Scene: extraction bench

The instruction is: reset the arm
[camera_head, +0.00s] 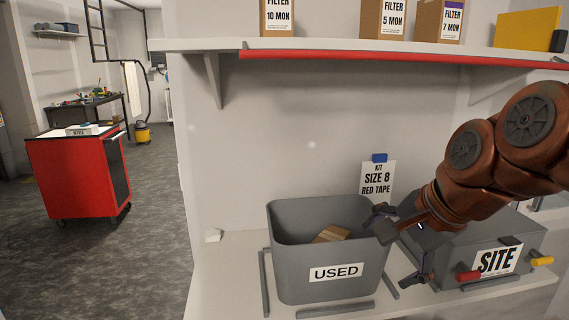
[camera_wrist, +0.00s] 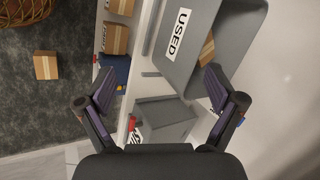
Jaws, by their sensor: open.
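My gripper (camera_head: 398,248) is at the right front of the grey bin labelled USED (camera_head: 290,245), near the grey SITE case (camera_head: 440,252). Its fingers are spread apart with nothing between them. In the wrist view the gripper (camera_wrist: 158,78) also shows both fingers wide open, with the USED bin (camera_wrist: 218,40) beyond the right finger and a grey case (camera_wrist: 168,118) between the fingers. The red-brown arm reaches in from the right in the head view. A cardboard piece (camera_head: 331,234) lies inside the bin.
A shelf with a red edge (camera_head: 400,57) crosses above the bench, bearing filter boxes (camera_head: 378,18) and a yellow item (camera_head: 527,29). The wrist view shows a box on the floor (camera_wrist: 46,66). A red cart (camera_head: 80,172) stands left.

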